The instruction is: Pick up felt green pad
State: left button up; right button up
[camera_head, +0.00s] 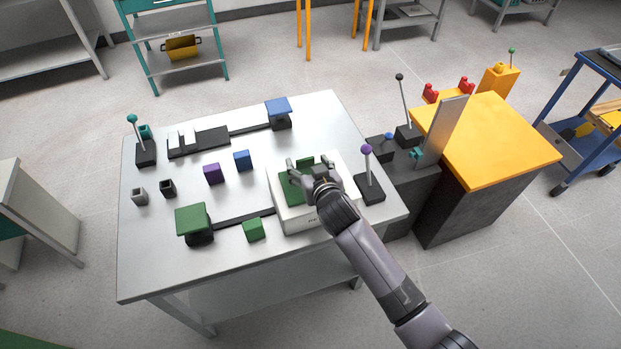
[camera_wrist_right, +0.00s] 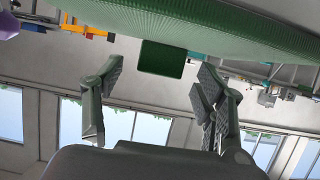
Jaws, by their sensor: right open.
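A green pad (camera_head: 291,188) lies on a white box (camera_head: 288,217) near the right side of the grey table. My right gripper (camera_head: 308,168) is over the box and hides part of the pad. Its fingers are spread, with nothing held between them. In the right wrist view, my right gripper (camera_wrist_right: 158,75) has its two fingers wide apart. A textured green surface (camera_wrist_right: 215,22) fills the top there, apparently the pad seen close up. A small dark green block (camera_wrist_right: 162,58) shows between the fingertips. I cannot tell whether the fingers touch the pad. My left gripper is out of view.
A purple-knobbed lever (camera_head: 370,187) stands close right of the box. A green block (camera_head: 253,229), a purple block (camera_head: 213,173) and a blue block (camera_head: 242,160) lie to the left. A green-topped stand (camera_head: 191,219) is farther left. A yellow-topped cabinet (camera_head: 485,140) stands right of the table.

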jog(key=shift+x, duration=0.75)
jog(key=shift+c, duration=0.6)
jog(key=c, duration=1.1)
jog(key=shift+r, duration=0.1)
